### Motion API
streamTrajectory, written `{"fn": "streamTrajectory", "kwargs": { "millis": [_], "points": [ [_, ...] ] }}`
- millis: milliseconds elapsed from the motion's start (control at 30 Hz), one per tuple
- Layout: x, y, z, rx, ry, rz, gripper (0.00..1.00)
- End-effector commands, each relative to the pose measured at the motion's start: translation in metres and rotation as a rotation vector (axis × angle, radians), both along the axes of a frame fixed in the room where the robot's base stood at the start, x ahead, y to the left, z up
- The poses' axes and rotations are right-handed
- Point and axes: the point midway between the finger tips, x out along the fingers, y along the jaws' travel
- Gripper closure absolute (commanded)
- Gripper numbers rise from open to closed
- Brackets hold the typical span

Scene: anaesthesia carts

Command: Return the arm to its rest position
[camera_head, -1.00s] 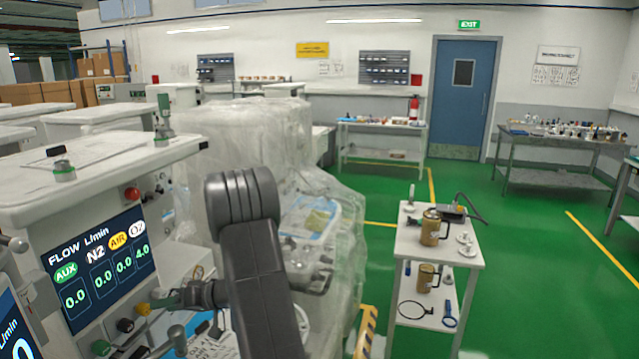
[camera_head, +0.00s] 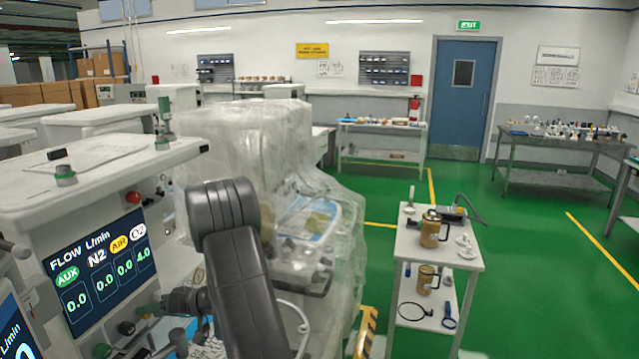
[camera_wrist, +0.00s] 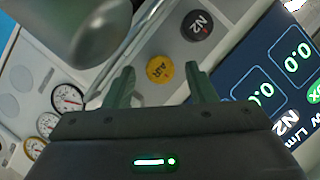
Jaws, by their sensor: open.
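My gripper (camera_wrist: 161,86) is open in the wrist view, with its two green-grey fingers apart and nothing between them in its hold. The yellow AIR knob (camera_wrist: 160,69) of the anaesthesia machine shows between and beyond the fingertips. I cannot tell whether the fingers touch it. The black N2 knob (camera_wrist: 197,26) is just above right. In the head view my dark arm is bent in front of the anaesthesia machine (camera_head: 110,185), and my wrist reaches toward its knob panel. The fingertips are hard to make out there.
The flow screen (camera_head: 100,270) is left of my arm. A plastic-wrapped machine (camera_head: 245,140) stands close behind it. A white trolley (camera_head: 405,243) with brass-coloured vessels is at right. Round gauges (camera_wrist: 68,98) are left of my fingers. Green floor (camera_head: 540,270) is open at far right.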

Motion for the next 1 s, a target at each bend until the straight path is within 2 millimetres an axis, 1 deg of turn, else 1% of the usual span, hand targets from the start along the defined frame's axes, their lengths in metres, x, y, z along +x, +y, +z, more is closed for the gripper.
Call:
{"fn": "streamTrajectory", "kwargs": {
  "millis": [33, 133, 300, 533, 733, 1000],
  "points": [
    [-0.001, 0.011, -0.001, -0.001, 0.002, 0.004, 0.49],
    [-0.002, 0.03, -0.007, -0.001, 0.002, 0.004, 0.49],
    [-0.001, 0.028, -0.007, -0.039, -0.134, 0.0, 0.49],
    [-0.001, 0.027, -0.008, -0.078, -0.264, 0.0, 0.49],
    [0.0, 0.027, -0.007, -0.089, -0.312, 0.0, 0.49],
    [0.0, 0.027, -0.007, -0.091, -0.318, -0.002, 0.49]
  ]
}}
